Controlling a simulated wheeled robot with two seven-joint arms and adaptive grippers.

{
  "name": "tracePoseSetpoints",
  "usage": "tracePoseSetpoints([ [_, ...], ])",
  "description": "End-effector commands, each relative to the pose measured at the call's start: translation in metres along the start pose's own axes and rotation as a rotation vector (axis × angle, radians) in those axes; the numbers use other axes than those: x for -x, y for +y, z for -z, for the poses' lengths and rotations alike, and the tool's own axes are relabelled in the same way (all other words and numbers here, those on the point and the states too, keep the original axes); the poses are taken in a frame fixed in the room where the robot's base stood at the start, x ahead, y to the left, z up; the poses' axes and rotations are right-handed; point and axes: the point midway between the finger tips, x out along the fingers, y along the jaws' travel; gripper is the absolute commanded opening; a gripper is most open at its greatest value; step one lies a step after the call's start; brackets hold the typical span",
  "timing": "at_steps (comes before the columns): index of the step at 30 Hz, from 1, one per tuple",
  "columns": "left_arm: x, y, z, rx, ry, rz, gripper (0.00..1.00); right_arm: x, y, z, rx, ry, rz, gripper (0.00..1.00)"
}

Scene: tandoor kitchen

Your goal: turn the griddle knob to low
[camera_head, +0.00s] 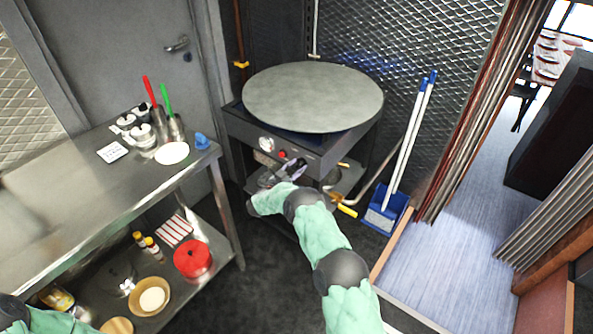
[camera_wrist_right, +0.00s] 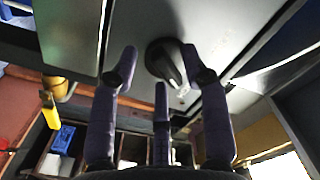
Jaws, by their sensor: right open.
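The griddle (camera_head: 312,97) is a large round grey plate on a dark metal stand. Its front panel (camera_head: 245,132) carries a white round dial (camera_head: 266,144) and a small red button (camera_head: 282,155). My right gripper (camera_head: 297,168) is just in front of this panel. In the right wrist view, the dark round knob (camera_wrist_right: 168,62) with a raised grip bar shows between the spread fingertips of my right gripper (camera_wrist_right: 161,63). The fingers are open; I cannot tell whether any touches the knob. The head view does not show the knob clearly. Only a piece of my left arm shows, at bottom left.
A steel table (camera_head: 75,210) stands at left with utensils, a white plate (camera_head: 172,153) and a red pot (camera_head: 192,258) on its lower shelf. A yellow-handled pipe (camera_head: 347,211) and a blue dustpan (camera_head: 385,212) are right of the gripper. Dark floor lies between.

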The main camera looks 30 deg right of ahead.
Motion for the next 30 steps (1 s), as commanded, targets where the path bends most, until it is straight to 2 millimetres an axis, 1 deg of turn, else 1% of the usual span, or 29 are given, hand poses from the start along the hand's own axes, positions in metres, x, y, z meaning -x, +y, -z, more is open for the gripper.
tracePoseSetpoints([
  [2, 0.0001, 0.0000, 0.0000, 0.000, 0.000, 0.000, 0.40, 0.0001, -0.0001, 0.0000, 0.000, 0.000, 0.000, 0.46],
  [3, 0.0001, 0.0000, 0.0001, 0.000, 0.000, 0.000, 0.40, 0.0001, -0.0001, 0.0000, 0.000, 0.000, 0.000, 0.35],
  [5, 0.0001, 0.0000, 0.0000, 0.000, 0.000, 0.000, 0.40, 0.0002, -0.0001, 0.0000, 0.000, 0.000, 0.000, 0.18],
  [6, 0.0001, 0.0000, 0.0000, 0.000, 0.000, 0.000, 0.40, 0.0002, 0.0000, 0.0000, 0.000, 0.000, 0.000, 0.07],
  [7, 0.0001, 0.0000, 0.0000, 0.000, 0.000, 0.000, 0.40, 0.0002, 0.0000, 0.0000, 0.000, 0.000, 0.000, 0.00],
  [14, 0.0002, 0.0000, 0.0001, 0.000, 0.000, 0.000, 0.40, 0.0003, 0.0002, -0.0001, 0.004, 0.000, 0.000, 0.00],
  [20, 0.0006, 0.0002, 0.0000, 0.000, 0.000, 0.000, 0.40, 0.0002, 0.0004, 0.0003, 0.050, 0.000, 0.000, 0.00],
  [26, 0.0019, 0.0007, 0.0000, 0.000, 0.000, 0.000, 0.40, 0.0003, 0.0011, 0.0007, 0.169, -0.001, 0.000, 0.00],
  [30, 0.0032, 0.0011, -0.0001, 0.000, 0.000, 0.000, 0.40, 0.0001, 0.0012, 0.0019, 0.288, 0.000, 0.000, 0.00],
])
